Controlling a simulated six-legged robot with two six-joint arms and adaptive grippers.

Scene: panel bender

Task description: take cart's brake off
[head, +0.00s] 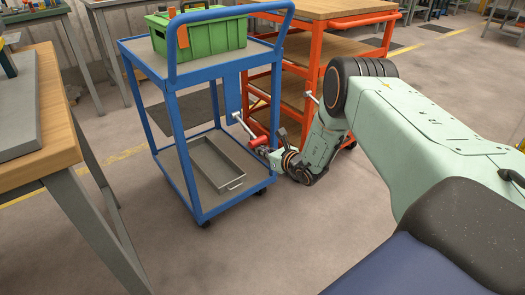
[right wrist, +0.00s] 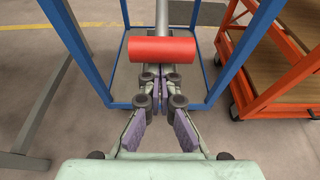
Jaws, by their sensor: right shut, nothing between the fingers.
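The blue cart (head: 186,133) stands left of my right arm. A grey lever (head: 243,126) with a red grip (head: 259,141) slants down at its near right side. In the right wrist view the red grip (right wrist: 163,50) is a sideways cylinder at the end of the grey lever (right wrist: 165,14). My right gripper (head: 268,152) is shut and empty, with its fingertips (right wrist: 162,78) just at the near edge of the red grip. I cannot tell whether they touch it. My left gripper is not in view.
A green toolbox (head: 200,34) is on the cart's top shelf and a grey metal tray (head: 214,165) on its lower shelf. An orange cart (head: 316,45) stands close behind on the right. A wooden-topped bench (head: 62,135) is at the left. Floor between bench and cart is clear.

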